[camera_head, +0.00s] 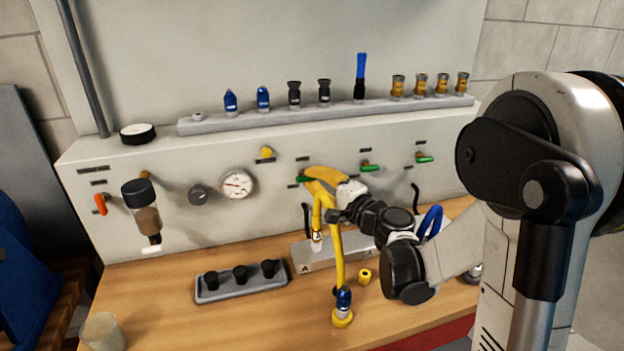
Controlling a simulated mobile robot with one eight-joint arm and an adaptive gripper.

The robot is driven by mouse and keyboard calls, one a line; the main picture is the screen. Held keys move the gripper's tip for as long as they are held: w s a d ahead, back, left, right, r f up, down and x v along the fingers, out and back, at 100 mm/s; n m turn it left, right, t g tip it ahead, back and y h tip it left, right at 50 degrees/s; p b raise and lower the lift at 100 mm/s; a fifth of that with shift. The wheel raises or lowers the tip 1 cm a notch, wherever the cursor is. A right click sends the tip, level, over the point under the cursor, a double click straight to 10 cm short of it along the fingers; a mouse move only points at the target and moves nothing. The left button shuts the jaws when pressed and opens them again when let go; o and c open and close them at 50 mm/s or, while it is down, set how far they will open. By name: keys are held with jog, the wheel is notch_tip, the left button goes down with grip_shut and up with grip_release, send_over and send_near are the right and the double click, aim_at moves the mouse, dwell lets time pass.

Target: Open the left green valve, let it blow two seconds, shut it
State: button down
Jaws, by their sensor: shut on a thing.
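The left green valve (302,179) is on the front panel, with a short stretch of its green handle showing at the left of my fingers. My gripper (311,178) reaches in from the right and is shut on that handle. The fingers hide most of the handle, so its exact angle is hard to tell. Whether air is blowing cannot be seen.
Two more green valves, a middle one (369,168) and a right one (424,159), sit farther right. A gauge (237,184) and orange lever (101,204) are left. A grey tray (240,290), grey block (305,263) and yellow ring (364,276) occupy the bench. Fittings line the shelf (210,124).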

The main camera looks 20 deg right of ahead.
jog(key=c, duration=1.5)
grip_release()
jog(key=v, duration=1.2)
jog(key=shift+a, duration=0.1)
